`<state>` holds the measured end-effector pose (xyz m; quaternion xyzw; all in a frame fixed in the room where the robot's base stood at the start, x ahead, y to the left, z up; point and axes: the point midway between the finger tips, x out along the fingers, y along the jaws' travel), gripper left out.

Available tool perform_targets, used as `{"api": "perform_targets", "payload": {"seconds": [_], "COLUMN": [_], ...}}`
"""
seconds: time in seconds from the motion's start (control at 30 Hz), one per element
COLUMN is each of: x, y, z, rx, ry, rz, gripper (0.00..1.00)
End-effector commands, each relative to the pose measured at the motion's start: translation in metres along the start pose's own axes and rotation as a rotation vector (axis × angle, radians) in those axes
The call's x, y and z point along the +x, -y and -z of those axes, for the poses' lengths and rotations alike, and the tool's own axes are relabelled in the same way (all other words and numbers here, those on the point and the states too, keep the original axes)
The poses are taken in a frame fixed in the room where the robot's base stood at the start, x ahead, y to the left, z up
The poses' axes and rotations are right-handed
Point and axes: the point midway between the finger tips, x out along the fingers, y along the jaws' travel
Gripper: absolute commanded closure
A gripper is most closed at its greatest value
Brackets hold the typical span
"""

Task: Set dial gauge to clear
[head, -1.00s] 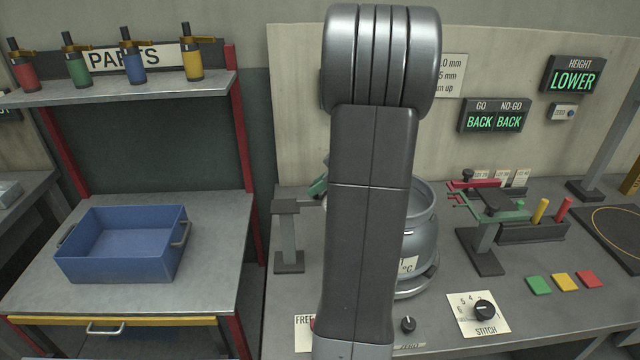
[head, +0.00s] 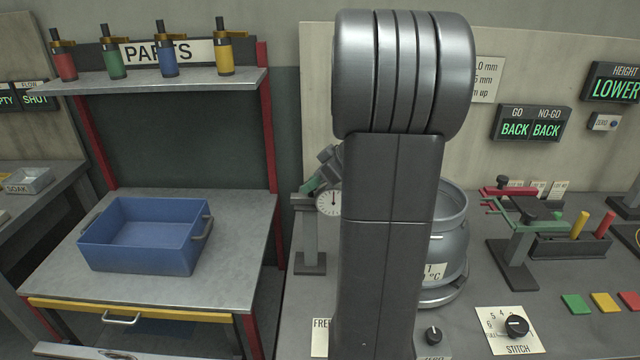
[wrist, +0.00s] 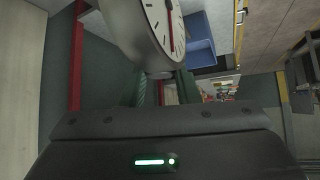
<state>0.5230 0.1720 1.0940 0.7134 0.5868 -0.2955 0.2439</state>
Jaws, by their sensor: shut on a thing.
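The dial gauge (head: 328,203) has a round white face with dark marks and shows just left of my arm in the head view. In the wrist view its grey body and white face (wrist: 160,22) fill the top centre, with a red needle on the face. My gripper (head: 318,184) has green fingers and is shut on the gauge; the fingers (wrist: 164,84) also show on either side of its lower body in the wrist view. My arm hides part of the bench behind it.
A grey stand (head: 309,240) is close below the gauge in the head view. A grey pot (head: 451,235) stands right of my arm. A blue bin (head: 140,255) sits on the left table, under a shelf (head: 150,80) with several coloured bottles. A STITCH dial (head: 517,326) lies front right.

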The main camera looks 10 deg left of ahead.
Motion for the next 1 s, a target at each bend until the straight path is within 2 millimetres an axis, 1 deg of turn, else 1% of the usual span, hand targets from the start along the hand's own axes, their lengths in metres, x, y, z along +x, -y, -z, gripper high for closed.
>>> {"api": "perform_targets", "payload": {"seconds": [0.07, 0.1, 0.2, 0.47, 0.57, 0.67, 0.73, 1.0], "x": [0.001, 0.001, 0.001, 0.000, -0.005, -0.019, -0.032, -0.094], "y": [0.001, 0.001, 0.001, 0.001, 0.000, -0.001, -0.001, -0.001], "z": [0.002, 0.002, 0.002, 0.001, 0.001, 0.001, 0.000, 0.000], "rx": [0.001, 0.001, 0.001, 0.001, 0.000, 0.000, 0.000, 0.001], "ry": [-0.005, -0.005, -0.005, -0.003, -0.004, -0.004, -0.004, -0.004], "rz": [0.004, 0.004, 0.004, 0.002, 0.000, -0.003, -0.004, -0.003], "gripper": [1.00, 0.68, 0.51, 0.51, 0.51, 0.51, 0.51, 0.51]}}
